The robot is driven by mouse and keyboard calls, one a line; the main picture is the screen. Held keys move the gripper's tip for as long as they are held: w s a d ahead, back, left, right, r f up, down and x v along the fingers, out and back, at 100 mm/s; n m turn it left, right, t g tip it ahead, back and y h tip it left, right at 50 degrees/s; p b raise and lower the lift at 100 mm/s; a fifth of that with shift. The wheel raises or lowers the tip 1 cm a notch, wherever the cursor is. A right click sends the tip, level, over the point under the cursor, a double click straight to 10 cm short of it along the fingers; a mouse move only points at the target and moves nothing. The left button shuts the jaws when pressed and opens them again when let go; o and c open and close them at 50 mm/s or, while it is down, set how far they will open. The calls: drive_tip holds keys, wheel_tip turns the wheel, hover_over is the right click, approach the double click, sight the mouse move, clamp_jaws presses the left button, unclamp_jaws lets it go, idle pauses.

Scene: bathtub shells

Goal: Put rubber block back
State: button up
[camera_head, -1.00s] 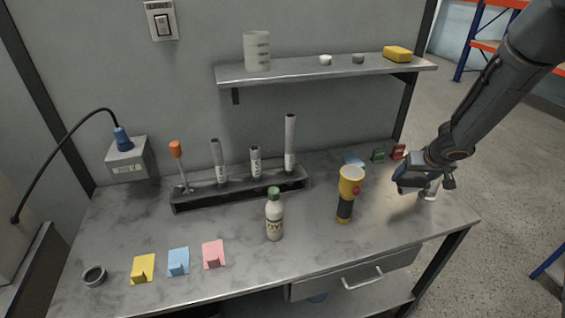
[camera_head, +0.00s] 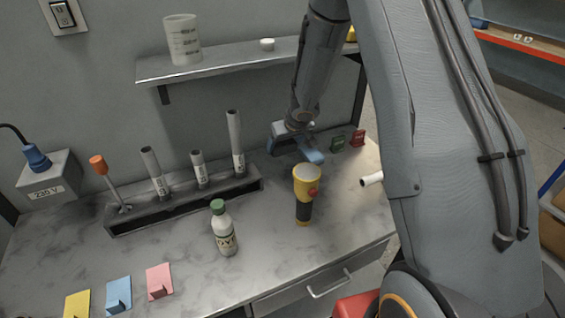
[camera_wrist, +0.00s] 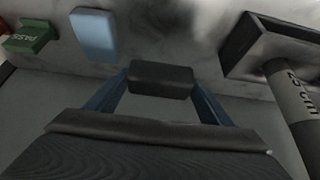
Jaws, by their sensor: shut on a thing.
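My gripper (camera_head: 294,145) is over the back of the bench, right of the tube rack, with its blue fingers pointing down. In the wrist view it is shut on a dark, rounded rubber block (camera_wrist: 162,80) held across the fingertips. The block is hard to make out in the head view. A light blue block (camera_wrist: 95,33) lies on the bench near the held block in the wrist view; in the head view it (camera_head: 314,157) is partly covered by the fingers.
The dark rack (camera_head: 180,208) holds several tubes. A yellow flashlight (camera_head: 305,190) and a bottle (camera_head: 224,230) stand in front. Green (camera_head: 337,143) and red (camera_head: 357,138) markers stand at right. The shelf (camera_head: 220,62) is above.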

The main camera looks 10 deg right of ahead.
wheel_tip(320, 180, down, 2)
drive_tip(key=shift+w+a+f+b, duration=0.1)
drive_tip(key=shift+f+b, duration=0.05)
drive_tip(key=shift+b, duration=0.6)
drive_tip(key=shift+f+b, duration=1.9)
drive_tip(key=shift+f, duration=0.15)
drive_tip(key=o, duration=1)
drive_tip(key=shift+f, duration=0.15)
